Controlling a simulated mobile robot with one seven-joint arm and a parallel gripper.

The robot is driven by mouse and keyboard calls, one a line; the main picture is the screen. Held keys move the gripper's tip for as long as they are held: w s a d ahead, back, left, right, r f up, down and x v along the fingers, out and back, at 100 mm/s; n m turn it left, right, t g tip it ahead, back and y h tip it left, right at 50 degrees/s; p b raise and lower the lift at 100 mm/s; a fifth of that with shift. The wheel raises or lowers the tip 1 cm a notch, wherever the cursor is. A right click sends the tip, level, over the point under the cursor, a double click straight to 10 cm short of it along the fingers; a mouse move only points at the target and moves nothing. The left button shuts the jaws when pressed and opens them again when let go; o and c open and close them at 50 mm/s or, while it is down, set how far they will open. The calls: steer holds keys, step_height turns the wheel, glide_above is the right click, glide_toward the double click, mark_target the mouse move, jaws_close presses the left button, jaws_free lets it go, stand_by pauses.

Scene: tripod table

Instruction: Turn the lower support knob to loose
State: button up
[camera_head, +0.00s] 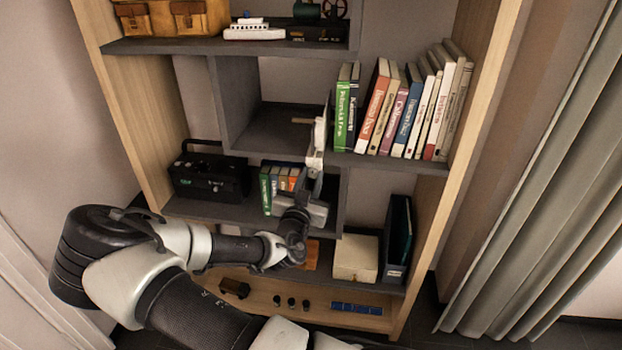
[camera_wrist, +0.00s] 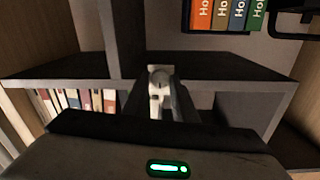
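No tripod table or labelled support knob can be made out; the views show a shelf unit (camera_head: 262,131). My gripper (camera_head: 315,184) is raised in front of its middle shelves. A small white-and-grey part (camera_head: 318,143) stands directly above the gripper, near a shelf edge. The finger gap is too small and dark to read.
A row of books (camera_head: 410,105) stands upper right of my gripper. A black radio (camera_head: 209,177) and small coloured books (camera_head: 279,187) are to its left. A white box (camera_head: 356,258) and a dark file holder (camera_head: 398,238) sit lower right. A grey curtain (camera_head: 545,190) hangs at right.

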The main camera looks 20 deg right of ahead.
steer(key=c, duration=0.5)
steer(key=shift+n, duration=0.4)
steer(key=n+b, duration=0.2)
steer(key=n, duration=0.1)
steer(key=shift+f+n, duration=0.15)
steer(key=shift+n, duration=0.15)
steer(key=n+b, duration=0.1)
steer(key=n, duration=0.5)
steer(key=shift+n+b, duration=0.4)
steer(key=n+t+b, duration=0.1)
steer(key=n, duration=0.4)
steer(key=shift+n, duration=0.3)
steer(key=n, duration=0.5)
steer(key=shift+n+y, duration=0.3)
steer(key=shift+n, duration=0.1)
